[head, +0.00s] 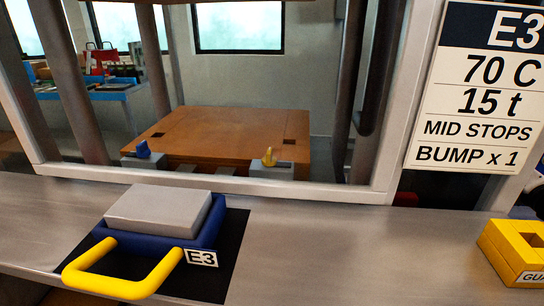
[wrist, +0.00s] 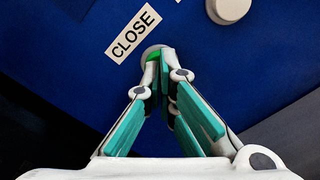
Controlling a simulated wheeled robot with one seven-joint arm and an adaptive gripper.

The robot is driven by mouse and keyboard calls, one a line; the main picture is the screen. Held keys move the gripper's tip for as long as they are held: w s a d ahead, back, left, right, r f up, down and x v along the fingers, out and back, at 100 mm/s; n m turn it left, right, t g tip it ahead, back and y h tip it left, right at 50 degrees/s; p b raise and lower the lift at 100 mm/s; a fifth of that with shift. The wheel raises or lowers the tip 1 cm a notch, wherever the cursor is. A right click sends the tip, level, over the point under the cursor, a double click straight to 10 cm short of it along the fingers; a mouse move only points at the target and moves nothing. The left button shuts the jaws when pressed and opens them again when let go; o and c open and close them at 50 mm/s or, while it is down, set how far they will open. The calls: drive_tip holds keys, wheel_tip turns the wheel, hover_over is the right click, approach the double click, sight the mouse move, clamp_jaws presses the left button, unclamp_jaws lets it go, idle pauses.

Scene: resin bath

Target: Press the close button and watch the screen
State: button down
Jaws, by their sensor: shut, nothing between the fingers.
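In the wrist view, a white CLOSE label (wrist: 133,33) sits on a dark blue panel (wrist: 70,60). The green close button (wrist: 153,56) with its grey ring is just below and right of the label, partly hidden by my fingertips. My gripper (wrist: 164,62) is shut and empty, its tips over or against the button; I cannot tell whether they touch it. My gripper does not show in the head view. No screen is in view.
A pale grey round knob (wrist: 228,8) is at the wrist view's top. In the head view, a blue tray (head: 165,242) with a yellow handle (head: 120,285) and grey block (head: 158,212) lies on the metal bench (head: 330,250). A yellow box (head: 515,250) and E3 sign (head: 480,90) are right.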

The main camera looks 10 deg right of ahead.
drive_tip(key=shift+p+v, duration=1.1)
drive_tip(key=shift+v, duration=1.2)
idle(2.9)
